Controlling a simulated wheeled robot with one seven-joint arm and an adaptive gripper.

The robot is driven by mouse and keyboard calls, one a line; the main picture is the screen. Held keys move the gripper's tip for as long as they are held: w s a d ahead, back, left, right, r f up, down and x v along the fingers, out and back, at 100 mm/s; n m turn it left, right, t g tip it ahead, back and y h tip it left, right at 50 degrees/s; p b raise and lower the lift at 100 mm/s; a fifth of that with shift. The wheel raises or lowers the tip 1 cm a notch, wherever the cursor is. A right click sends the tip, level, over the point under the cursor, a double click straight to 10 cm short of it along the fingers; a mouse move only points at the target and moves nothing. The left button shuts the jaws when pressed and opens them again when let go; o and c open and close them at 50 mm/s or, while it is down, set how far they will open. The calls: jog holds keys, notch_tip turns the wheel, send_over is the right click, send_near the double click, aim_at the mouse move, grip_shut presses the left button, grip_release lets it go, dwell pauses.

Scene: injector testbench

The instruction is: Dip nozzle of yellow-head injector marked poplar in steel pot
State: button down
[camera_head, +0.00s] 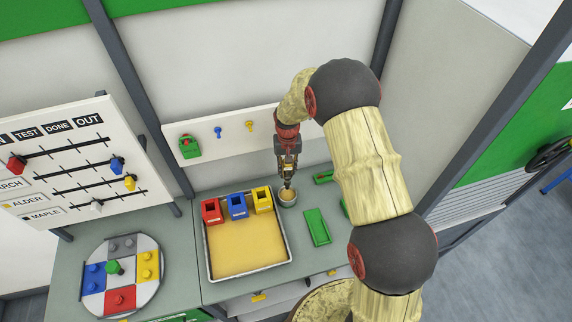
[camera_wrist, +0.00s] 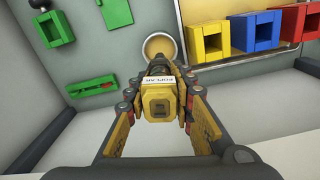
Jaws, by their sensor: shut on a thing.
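My gripper (camera_head: 288,168) is shut on the yellow-head injector (camera_wrist: 158,105), whose white label reads POPLAR upside down in the wrist view. The injector points down with its head towards the wrist camera. The steel pot (camera_head: 287,199) stands on the bench right below it, a small round pot with a pale yellow inside. It also shows in the wrist view (camera_wrist: 161,36), just beyond the injector. The nozzle end is at the pot's mouth in the head view. The injector's body hides the tip in the wrist view, so I cannot tell its depth.
Left of the pot, a tray (camera_head: 248,269) holds red (camera_head: 211,211), blue (camera_head: 237,206) and yellow (camera_head: 263,200) boxes at its back. Green blocks (camera_head: 317,227) lie to the right. A round colour-sectored plate (camera_head: 121,246) and a marker board (camera_head: 75,165) are further left.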

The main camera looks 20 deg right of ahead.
aim_at(287, 181)
jog(key=shift+f+b, duration=2.4)
jog(key=shift+f, duration=1.8)
jog(key=shift+r, duration=0.15)
